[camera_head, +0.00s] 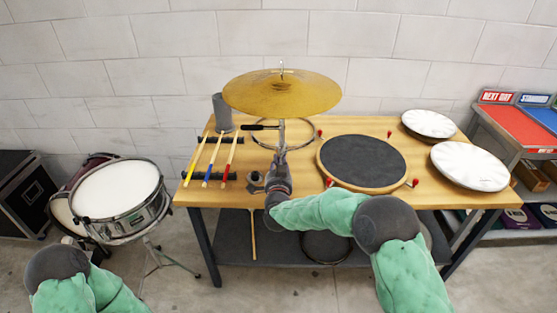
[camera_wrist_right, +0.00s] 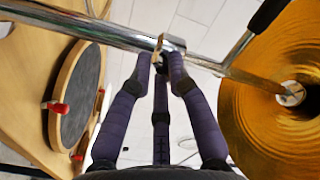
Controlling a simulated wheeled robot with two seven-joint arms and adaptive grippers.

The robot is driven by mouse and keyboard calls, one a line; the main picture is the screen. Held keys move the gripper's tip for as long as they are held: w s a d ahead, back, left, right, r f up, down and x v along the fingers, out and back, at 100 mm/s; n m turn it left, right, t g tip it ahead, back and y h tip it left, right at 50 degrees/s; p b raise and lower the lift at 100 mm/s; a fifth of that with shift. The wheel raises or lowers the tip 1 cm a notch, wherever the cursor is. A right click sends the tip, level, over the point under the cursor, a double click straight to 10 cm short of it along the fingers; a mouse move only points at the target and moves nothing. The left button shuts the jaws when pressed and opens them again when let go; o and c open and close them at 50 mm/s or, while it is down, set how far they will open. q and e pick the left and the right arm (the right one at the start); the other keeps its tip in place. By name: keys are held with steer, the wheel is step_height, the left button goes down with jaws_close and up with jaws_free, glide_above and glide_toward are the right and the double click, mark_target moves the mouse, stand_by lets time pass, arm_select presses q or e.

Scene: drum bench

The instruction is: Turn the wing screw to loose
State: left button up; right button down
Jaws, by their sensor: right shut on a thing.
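The wing screw (camera_wrist_right: 171,43) is a small brass-coloured piece on the chrome cymbal stand, in the right wrist view. My right gripper (camera_wrist_right: 162,62) has its dark purple fingers closed around it, and the fingertips partly cover it. In the head view my right gripper (camera_head: 281,166) is at the stand's post below the cymbal, and the screw is hidden there. The chrome stand tube (camera_wrist_right: 95,30) runs across the wrist view. The gold cymbal (camera_head: 281,94) sits on top of the stand.
The wooden bench (camera_head: 300,137) carries drumsticks (camera_head: 216,160) on a black rack at left, a grey cup (camera_head: 222,112), and a round dark practice pad (camera_head: 361,160) right of my gripper. White drum heads (camera_head: 470,166) lie further right. A snare drum (camera_head: 115,192) stands left of the bench.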

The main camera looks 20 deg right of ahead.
steer(key=shift+s+d+f+n+p, duration=0.1)
steer(key=shift+n+p, duration=0.1)
steer(key=shift+n, duration=0.4)
steer(key=shift+f+n+p, duration=0.1)
steer(key=shift+n+p, duration=0.1)
steer(key=shift+n, duration=0.4)
steer(key=c, duration=1.2)
jaws_free()
steer(key=shift+s+r, duration=0.1)
steer(key=v, duration=1.2)
